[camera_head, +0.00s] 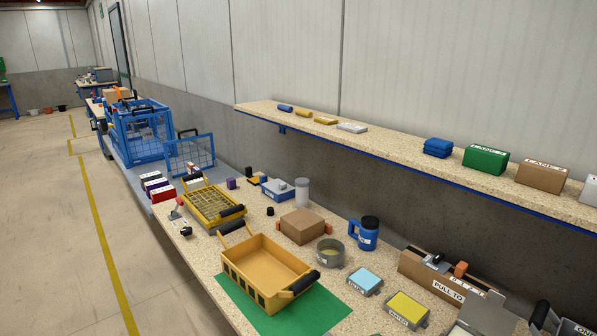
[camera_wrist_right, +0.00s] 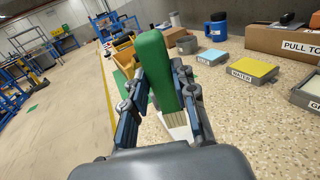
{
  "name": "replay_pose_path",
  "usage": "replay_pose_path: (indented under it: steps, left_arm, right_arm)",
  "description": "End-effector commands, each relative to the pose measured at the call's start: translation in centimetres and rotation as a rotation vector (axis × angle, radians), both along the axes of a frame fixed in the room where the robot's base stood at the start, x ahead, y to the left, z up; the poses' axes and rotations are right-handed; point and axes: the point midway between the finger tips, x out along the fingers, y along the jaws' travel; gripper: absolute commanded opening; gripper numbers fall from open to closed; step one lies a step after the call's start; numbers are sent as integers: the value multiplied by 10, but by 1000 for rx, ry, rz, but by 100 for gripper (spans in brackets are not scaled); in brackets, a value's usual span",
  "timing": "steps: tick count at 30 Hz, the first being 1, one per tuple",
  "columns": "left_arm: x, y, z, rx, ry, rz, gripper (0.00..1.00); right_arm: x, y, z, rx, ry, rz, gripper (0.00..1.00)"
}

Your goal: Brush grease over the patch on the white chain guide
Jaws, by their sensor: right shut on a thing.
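My right gripper (camera_wrist_right: 160,82) is shut on a brush (camera_wrist_right: 153,62) in the right wrist view. The brush has a thick green handle, and its pale bristles (camera_wrist_right: 176,125) show between the fingers, over the speckled bench. My left gripper is not in view.
The bench holds a yellow tray (camera_head: 266,267) on a green mat (camera_head: 330,300), a cardboard box (camera_head: 302,226), a blue jug (camera_head: 367,238), a blue pad (camera_head: 365,280), a yellow pad (camera_head: 407,308) and a "PULL TO" box (camera_head: 420,272). A wall shelf (camera_head: 395,139) overhangs the back. The left floor is clear.

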Motion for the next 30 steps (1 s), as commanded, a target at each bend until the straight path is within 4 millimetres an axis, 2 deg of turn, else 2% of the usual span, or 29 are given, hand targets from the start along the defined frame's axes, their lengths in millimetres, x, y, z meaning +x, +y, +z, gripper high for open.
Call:
replay_pose_path:
  steps: [1, 3, 6, 10, 15, 30]
  left_arm:
    - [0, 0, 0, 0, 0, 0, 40]
    - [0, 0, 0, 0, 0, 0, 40]
    - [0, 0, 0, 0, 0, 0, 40]
    - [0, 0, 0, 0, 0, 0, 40]
    - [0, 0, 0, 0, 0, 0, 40]
    - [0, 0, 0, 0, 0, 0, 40]
  right_arm:
    - [-17, 0, 5, 7, 3, -24, 0]
    - [-37, -3, 16, 7, 2, -67, 0]
    - [-61, -10, 30, 7, 3, -126, 0]
    - [-81, -19, 44, 6, 7, -184, 0]
    - [-90, -23, 51, 3, 8, -211, 0]
    - [-89, -23, 51, 4, 8, -210, 0]
